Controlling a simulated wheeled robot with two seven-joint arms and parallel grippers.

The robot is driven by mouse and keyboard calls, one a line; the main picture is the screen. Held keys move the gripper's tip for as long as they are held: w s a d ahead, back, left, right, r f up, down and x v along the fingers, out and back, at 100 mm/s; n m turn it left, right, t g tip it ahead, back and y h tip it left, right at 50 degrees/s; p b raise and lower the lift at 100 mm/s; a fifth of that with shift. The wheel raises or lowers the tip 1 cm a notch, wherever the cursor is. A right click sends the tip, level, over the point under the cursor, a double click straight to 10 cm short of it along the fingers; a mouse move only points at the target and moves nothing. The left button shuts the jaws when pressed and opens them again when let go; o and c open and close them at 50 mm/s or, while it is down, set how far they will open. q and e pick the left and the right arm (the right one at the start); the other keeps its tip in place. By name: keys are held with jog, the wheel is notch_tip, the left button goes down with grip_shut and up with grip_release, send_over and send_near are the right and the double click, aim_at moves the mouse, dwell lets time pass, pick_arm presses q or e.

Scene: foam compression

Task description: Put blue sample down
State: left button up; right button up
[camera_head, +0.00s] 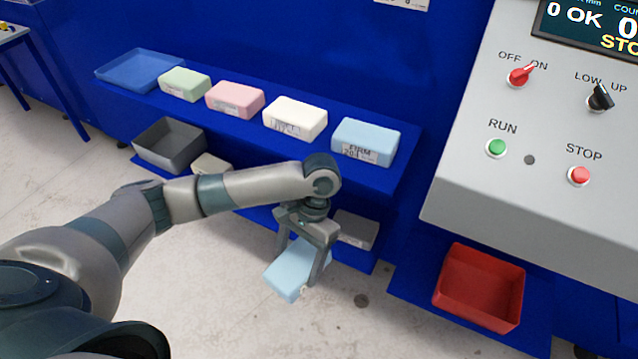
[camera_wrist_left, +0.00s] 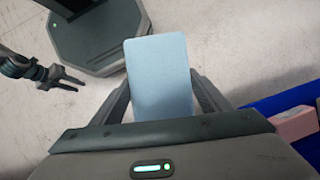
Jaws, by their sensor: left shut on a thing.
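My left gripper (camera_head: 305,262) is shut on a light blue foam sample (camera_head: 292,272), gripped by its sides. It holds the sample in the air in front of the blue shelf, above the floor. In the left wrist view the blue sample (camera_wrist_left: 160,78) sits between the two fingers of my left gripper (camera_wrist_left: 163,95). Another light blue block with a printed label (camera_head: 366,142) lies at the right end of the upper shelf (camera_head: 400,178). My right gripper (camera_wrist_left: 70,78) shows at the left of the left wrist view, with its fingers apart and nothing between them.
White (camera_head: 295,118), pink (camera_head: 235,99) and green (camera_head: 185,84) blocks and a blue tray (camera_head: 138,70) line the upper shelf. A grey bin (camera_head: 168,143) stands on the lower shelf. A red bin (camera_head: 480,287) sits below the control panel (camera_head: 545,140). Floor in front is clear.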

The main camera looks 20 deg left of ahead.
pick_arm(q)
jog(key=r+n, duration=0.1)
jog(key=s+d+r+n, duration=0.1)
jog(key=r, duration=0.1)
jog(key=r+n+h, duration=0.1)
jog(key=r, duration=0.1)
jog(key=shift+s+d+g, duration=0.25)
jog(key=shift+d+g, duration=0.05)
jog(key=shift+s+d, duration=0.1)
jog(key=shift+d, duration=0.05)
